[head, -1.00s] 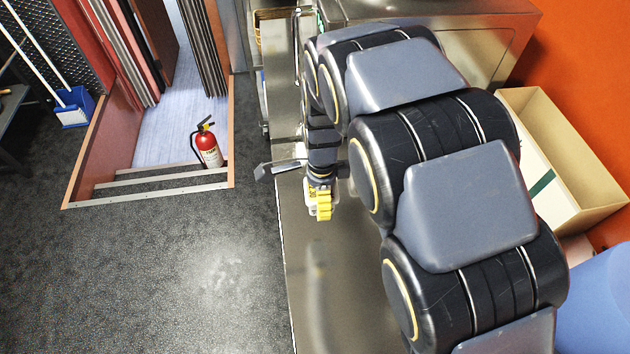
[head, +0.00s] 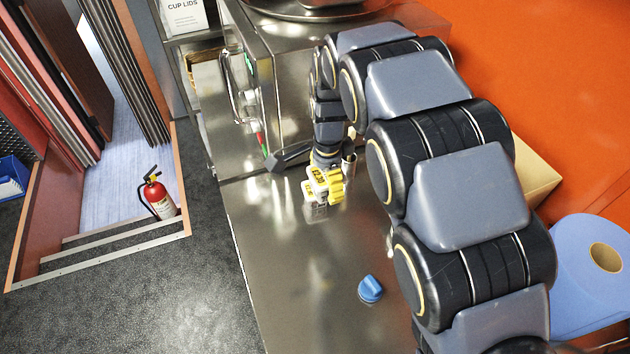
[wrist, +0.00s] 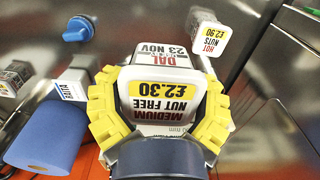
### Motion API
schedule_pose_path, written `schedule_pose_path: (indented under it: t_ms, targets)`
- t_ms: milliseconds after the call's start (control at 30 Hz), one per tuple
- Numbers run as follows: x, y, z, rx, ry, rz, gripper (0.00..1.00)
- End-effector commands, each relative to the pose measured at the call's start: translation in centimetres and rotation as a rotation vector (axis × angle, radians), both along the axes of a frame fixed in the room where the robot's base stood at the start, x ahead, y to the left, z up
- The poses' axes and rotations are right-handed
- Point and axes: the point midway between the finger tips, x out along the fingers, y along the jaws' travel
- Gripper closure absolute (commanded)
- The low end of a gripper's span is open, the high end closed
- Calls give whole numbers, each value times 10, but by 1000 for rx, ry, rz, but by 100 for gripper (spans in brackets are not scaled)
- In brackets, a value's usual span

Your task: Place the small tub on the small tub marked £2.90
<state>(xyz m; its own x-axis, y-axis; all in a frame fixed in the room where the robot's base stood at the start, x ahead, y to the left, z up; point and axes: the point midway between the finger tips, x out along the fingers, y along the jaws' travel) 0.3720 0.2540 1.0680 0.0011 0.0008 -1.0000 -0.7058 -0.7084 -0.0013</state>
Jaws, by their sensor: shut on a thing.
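In the head view, my gripper (head: 326,185) is over the steel counter near the oven; I cannot tell the height of the held tub there. The small tub marked £2.90 (wrist: 208,38), labelled HOT NUTS, is beyond the gripper at upper right in the wrist view, apart from the held tub. A white face printed DAL 23 NOV (wrist: 160,50) shows just past the held tub; I cannot tell whether it belongs to it.
A blue knob-like object (head: 370,289) sits on the steel counter (head: 285,285). A blue paper roll (head: 597,275) is at the right. A steel oven (head: 290,75) stands behind the gripper. The wrist view also shows a TIKKA-labelled item (wrist: 68,92). The front counter is mostly clear.

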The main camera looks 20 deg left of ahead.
Motion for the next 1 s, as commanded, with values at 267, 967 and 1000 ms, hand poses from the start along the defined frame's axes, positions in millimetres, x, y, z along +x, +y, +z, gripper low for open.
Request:
schedule_pose_path:
  t_ms: [267, 967, 1000]
  targets:
    - [40, 27, -21, 2, -4, -1, 66]
    - [83, 57, -84, 1, -1, -2, 66]
    - [82, 56, -91, -1, 2, -2, 66]
